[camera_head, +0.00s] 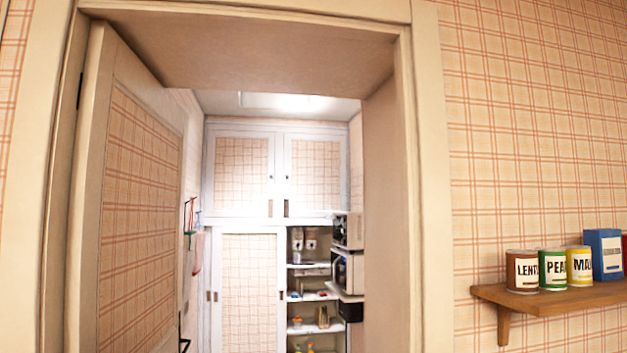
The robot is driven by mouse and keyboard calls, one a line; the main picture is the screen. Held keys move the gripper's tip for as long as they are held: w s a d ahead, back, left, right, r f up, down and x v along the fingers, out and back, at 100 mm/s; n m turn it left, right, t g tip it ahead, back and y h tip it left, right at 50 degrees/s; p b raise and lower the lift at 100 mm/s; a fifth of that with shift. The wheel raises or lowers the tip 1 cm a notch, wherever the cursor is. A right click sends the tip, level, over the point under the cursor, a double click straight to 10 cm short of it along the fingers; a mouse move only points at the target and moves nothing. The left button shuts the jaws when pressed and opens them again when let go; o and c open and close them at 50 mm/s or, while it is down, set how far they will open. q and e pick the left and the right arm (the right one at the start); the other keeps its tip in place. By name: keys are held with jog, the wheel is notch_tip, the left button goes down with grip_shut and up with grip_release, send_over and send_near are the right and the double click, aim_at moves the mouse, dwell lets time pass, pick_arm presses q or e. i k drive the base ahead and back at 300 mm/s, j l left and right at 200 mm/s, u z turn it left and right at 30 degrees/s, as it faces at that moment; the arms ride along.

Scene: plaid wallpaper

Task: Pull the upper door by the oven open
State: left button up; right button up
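Through an open doorway I see a white cabinet wall with two upper doors side by side. The left upper door (242,172) and the right upper door (315,172) both look shut, with plaid panels and small dark knobs near their meeting edges. The oven (347,272) appears to be one of the stacked appliances at the right of the room, partly hidden by the door frame. Another boxy appliance (347,230) sits just above it. Neither of my grippers is in view.
The doorway frame (431,180) stands close in front, and its open door (140,210) swings inward on the left. Below the upper doors are a sliding panel (248,290) and open shelves (312,296). A wall shelf (560,297) with cans juts out at the right.

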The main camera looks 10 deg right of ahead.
aim_at(315, 166)
jog(key=i+u, duration=0.1)
jog(key=u, duration=0.85)
jog(key=i+l+u, duration=0.15)
jog(key=u, duration=0.35)
jog(key=l+u, duration=0.15)
jog(key=u, duration=0.3)
jog(key=l+u, duration=0.1)
jog(key=u, duration=0.4)
jog(key=l+u, duration=0.4)
jog(key=l, duration=0.9)
jog(key=l+u, duration=0.15)
jog(key=l, duration=5.65)
jog(key=l+u, duration=0.15)
jog(key=l, duration=0.65)
jog(key=k+l+u, duration=0.15)
jog(key=l, duration=0.6)
jog(key=l+z, duration=0.35)
jog(key=i+l+z, duration=0.1)
jog(key=z, duration=0.7)
jog(key=l+z, duration=0.1)
jog(key=z, duration=0.75)
jog(key=i+z, duration=0.1)
jog(key=z, duration=0.7)
